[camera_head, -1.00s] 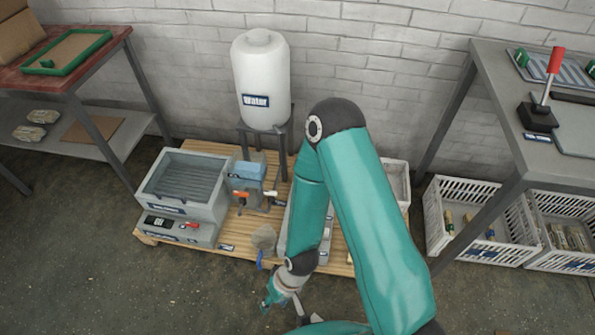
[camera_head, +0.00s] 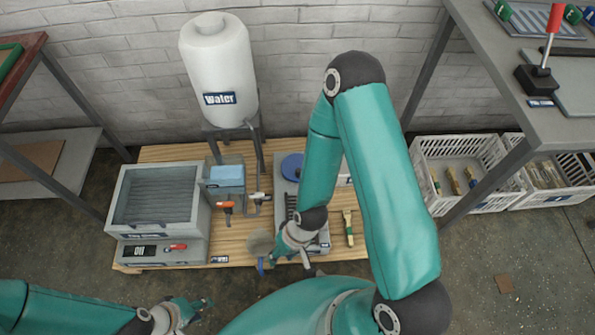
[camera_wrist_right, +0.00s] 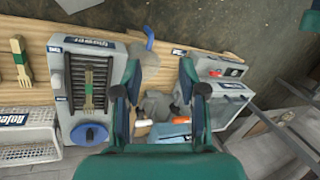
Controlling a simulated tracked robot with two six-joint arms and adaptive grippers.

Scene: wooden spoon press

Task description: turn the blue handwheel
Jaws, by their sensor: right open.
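The blue handwheel (camera_head: 291,166) is a round disc at the back end of a grey machine (camera_head: 322,240), partly hidden by my right arm in the head view. It also shows at the lower left of the right wrist view (camera_wrist_right: 88,134). My right gripper (camera_head: 300,258) is open over the machine's front end in the head view. In the wrist view its two fingers (camera_wrist_right: 161,92) are apart, with the handwheel left of them and not between them. My left gripper (camera_head: 194,308) is low at the left, apart from the machine; its jaw state is unclear.
A wooden utensil (camera_wrist_right: 88,82) lies on the machine's slatted top. Left of the machine stand a water tank (camera_head: 218,70), a unit with an orange handle (camera_head: 227,207) and a grey box (camera_head: 157,195). White crates (camera_head: 458,165) stand right under a metal table (camera_head: 500,80).

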